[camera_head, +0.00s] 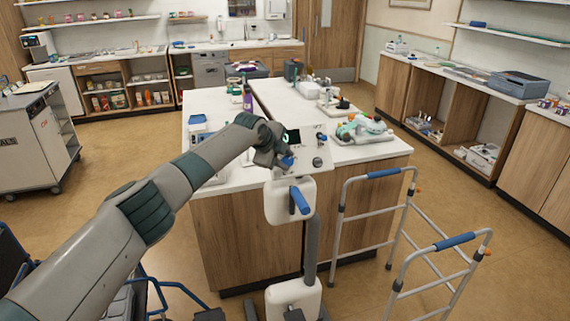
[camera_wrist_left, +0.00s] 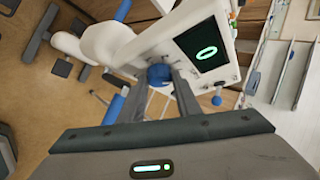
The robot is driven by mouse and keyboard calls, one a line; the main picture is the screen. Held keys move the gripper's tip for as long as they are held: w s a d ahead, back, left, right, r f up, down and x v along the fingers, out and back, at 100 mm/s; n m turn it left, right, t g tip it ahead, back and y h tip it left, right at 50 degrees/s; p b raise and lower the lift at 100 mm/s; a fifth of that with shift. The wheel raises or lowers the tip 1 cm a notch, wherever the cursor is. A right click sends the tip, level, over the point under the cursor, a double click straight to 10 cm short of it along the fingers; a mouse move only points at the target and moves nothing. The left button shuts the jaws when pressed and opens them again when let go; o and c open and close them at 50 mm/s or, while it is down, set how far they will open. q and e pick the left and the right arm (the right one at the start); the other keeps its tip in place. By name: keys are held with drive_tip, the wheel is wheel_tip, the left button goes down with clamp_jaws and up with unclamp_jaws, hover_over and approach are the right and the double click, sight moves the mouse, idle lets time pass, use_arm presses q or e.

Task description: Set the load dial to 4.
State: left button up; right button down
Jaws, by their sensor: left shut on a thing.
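A white console (camera_head: 308,178) stands on a post in front of the counter. Its dark screen (camera_head: 292,136) shows a green 0; the screen also fills part of the left wrist view (camera_wrist_left: 205,48). A blue knob (camera_head: 287,162), which looks like the load dial, is on the console face. My left gripper (camera_head: 281,160) reaches the console from the left and is shut on this knob. In the left wrist view the knob (camera_wrist_left: 158,74) sits between the two fingers (camera_wrist_left: 160,84), which partly hide it. No dial scale is readable. My right gripper is not in view.
A walking frame (camera_head: 383,212) stands close on the right. The counter (camera_head: 215,105) behind carries several items. A grey cart (camera_head: 38,140) is far left.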

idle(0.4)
use_arm(q)
drive_tip(key=o, duration=1.1)
drive_tip(key=shift+c, duration=0.2)
drive_tip(key=shift+r, duration=0.1)
drive_tip(key=b+v, duration=0.6)
drive_tip(key=v, duration=1.1)
drive_tip(key=shift+a, duration=0.1)
